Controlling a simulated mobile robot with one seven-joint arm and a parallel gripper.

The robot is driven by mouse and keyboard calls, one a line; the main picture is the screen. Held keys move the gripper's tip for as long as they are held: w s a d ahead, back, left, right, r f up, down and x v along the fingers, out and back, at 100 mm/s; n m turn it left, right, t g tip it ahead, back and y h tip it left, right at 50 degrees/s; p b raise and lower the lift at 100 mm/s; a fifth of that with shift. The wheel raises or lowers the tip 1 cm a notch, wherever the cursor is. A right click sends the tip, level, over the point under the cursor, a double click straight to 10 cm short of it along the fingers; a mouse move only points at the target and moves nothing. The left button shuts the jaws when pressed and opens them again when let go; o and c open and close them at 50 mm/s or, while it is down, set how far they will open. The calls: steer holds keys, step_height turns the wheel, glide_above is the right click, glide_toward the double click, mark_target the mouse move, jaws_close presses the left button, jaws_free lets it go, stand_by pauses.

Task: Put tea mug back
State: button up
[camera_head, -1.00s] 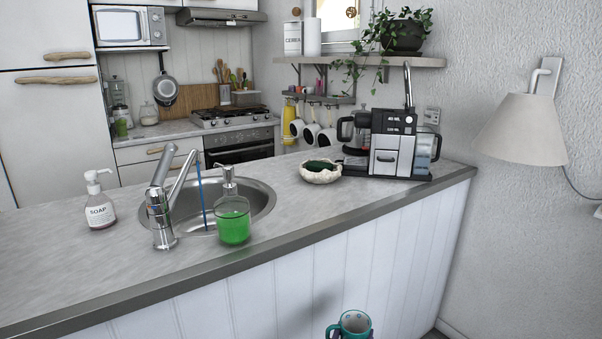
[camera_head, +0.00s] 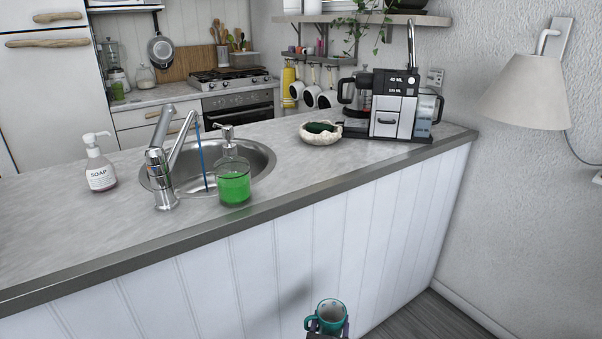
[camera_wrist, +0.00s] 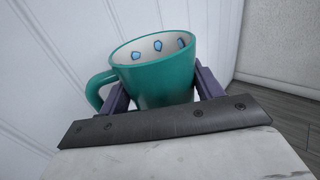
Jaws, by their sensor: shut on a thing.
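The tea mug (camera_head: 331,312) is teal with a pale inside that has blue marks. It is low in the head view, in front of the white panelled side of the counter and below the counter top. My gripper (camera_head: 327,328) is shut on the mug, which sits upright between the fingers. The mug also fills the middle of the wrist view (camera_wrist: 160,80), with its handle to the left and a purple finger on each side. The mug's base is hidden behind the gripper.
The counter (camera_head: 90,235) holds a sink, a faucet (camera_head: 165,180), a green soap bottle (camera_head: 233,180), a white soap bottle (camera_head: 98,165), a shell-like bowl (camera_head: 321,132) and a coffee machine (camera_head: 392,105). White mugs hang under the shelf (camera_head: 390,18). A lamp (camera_head: 525,90) is on the right wall.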

steer(key=s+a+f+n+y, duration=0.2)
steer(key=s+a+f+y, duration=0.1)
steer(key=s+a+f, duration=0.3)
step_height(320, 180, down, 2)
steer(key=shift+a+f, duration=0.25)
steer(key=shift+a, duration=0.8)
